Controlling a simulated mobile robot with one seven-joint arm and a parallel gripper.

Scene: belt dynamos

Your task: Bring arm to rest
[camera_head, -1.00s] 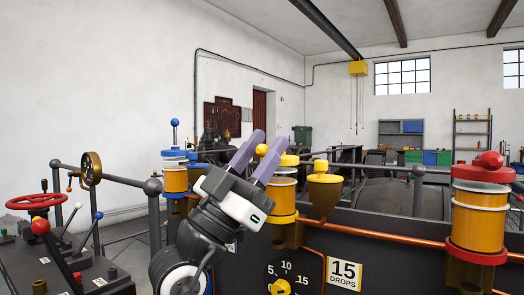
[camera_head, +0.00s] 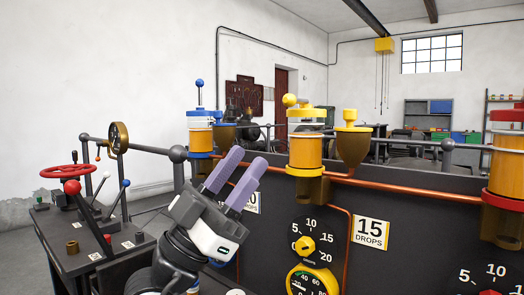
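My gripper (camera_head: 233,180) has two purple fingers pointing up and to the right, with a clear gap between them and nothing in it. It is in front of the dark machine panel (camera_head: 400,220), apart from the oilers in the picture. Its white and dark wrist (camera_head: 205,228) and my arm come up from the bottom edge. To its right stands an oiler with a yellow cap (camera_head: 306,150). To its left, behind, stands an oiler with a blue cap (camera_head: 200,132).
A yellow dial (camera_head: 304,245) and a "15 drops" sign (camera_head: 370,233) are on the panel. A brass funnel cup (camera_head: 353,148) stands behind the copper pipe (camera_head: 400,186). A red-trimmed oiler (camera_head: 506,165) is at the right edge. A console with levers and a red handwheel (camera_head: 66,171) is at left.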

